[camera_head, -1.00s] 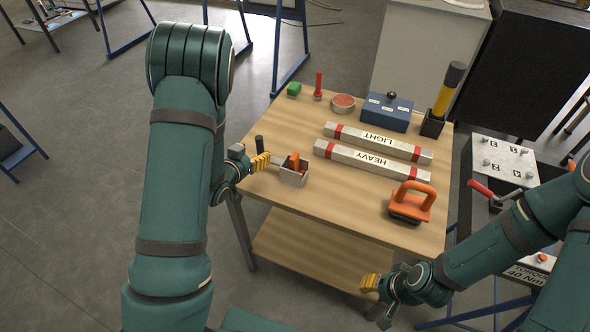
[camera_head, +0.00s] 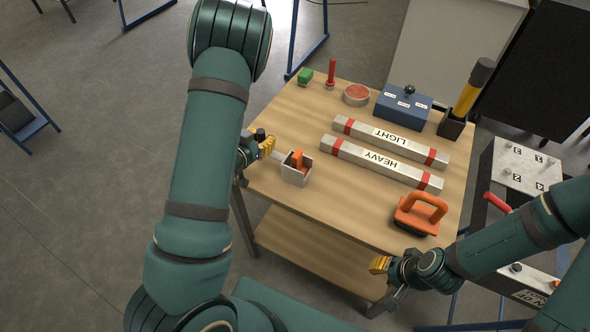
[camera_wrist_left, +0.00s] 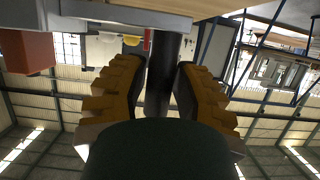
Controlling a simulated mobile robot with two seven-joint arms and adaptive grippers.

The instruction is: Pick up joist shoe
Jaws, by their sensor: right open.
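The joist shoe (camera_head: 296,176) looks like a small grey metal bracket with an orange piece in it, at the table's left edge. My left gripper (camera_head: 267,147) is at this post. In the left wrist view the post (camera_wrist_left: 161,75) lies between the two yellow-ribbed fingers, close to both; whether they press on it I cannot tell. A grey plate (camera_wrist_left: 120,18) and an orange block (camera_wrist_left: 26,52) show above in that view. My right gripper (camera_head: 379,265) is open and empty, in front of the table's near edge.
The wooden table (camera_head: 300,215) also bears the LIGHT bar (camera_head: 415,149), the HEAVY bar (camera_head: 402,173), an orange-handled tool (camera_head: 418,214), a blue box (camera_head: 403,107), a round tin (camera_head: 356,94), a red peg (camera_head: 331,75) and a green block (camera_head: 305,77).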

